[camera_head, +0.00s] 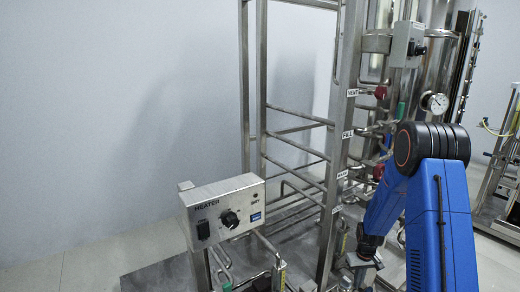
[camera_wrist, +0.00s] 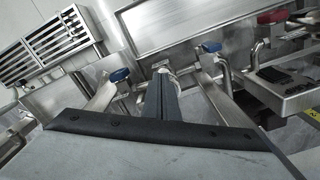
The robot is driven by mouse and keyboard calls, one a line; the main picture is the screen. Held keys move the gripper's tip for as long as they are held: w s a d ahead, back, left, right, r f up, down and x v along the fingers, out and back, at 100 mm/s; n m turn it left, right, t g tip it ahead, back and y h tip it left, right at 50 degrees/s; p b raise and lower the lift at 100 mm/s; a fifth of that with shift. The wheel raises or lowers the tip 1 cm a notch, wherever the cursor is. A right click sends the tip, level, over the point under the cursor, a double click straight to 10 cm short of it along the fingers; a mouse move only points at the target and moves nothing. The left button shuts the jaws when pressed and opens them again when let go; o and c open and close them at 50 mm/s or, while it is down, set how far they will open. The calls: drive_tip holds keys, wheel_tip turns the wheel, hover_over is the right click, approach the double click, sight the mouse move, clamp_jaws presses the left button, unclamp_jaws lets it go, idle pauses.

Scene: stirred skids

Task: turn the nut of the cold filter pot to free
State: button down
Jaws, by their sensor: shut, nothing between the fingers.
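In the wrist view my gripper (camera_wrist: 162,80) points up the picture with its two dark fingers together and nothing between them. A small metal fitting shows just past the fingertips; I cannot tell whether they touch it. I cannot pick out the nut or the cold filter pot with certainty. Blue-handled valves stand on both sides of the fingers, one to the left (camera_wrist: 119,75) and one to the right (camera_wrist: 212,47). In the head view my blue arm reaches down beside the skid frame, and its lower end is partly lost among pipes.
A slatted metal unit (camera_wrist: 50,45) is at upper left. In the head view a heater box (camera_head: 225,212) stands before the steel frame (camera_head: 340,130). The left floor is clear.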

sight(351, 290)
drive_tip(key=a, duration=0.3)
drive_tip(key=shift+a+f, duration=0.1)
drive_tip(key=shift+f, duration=0.05)
drive_tip(key=shift+w+f, duration=0.1)
drive_tip(key=shift+f, duration=2.75)
drive_tip(key=shift+w, duration=0.1)
drive_tip(key=shift+d, duration=0.75)
drive_tip(key=shift+s, duration=0.35)
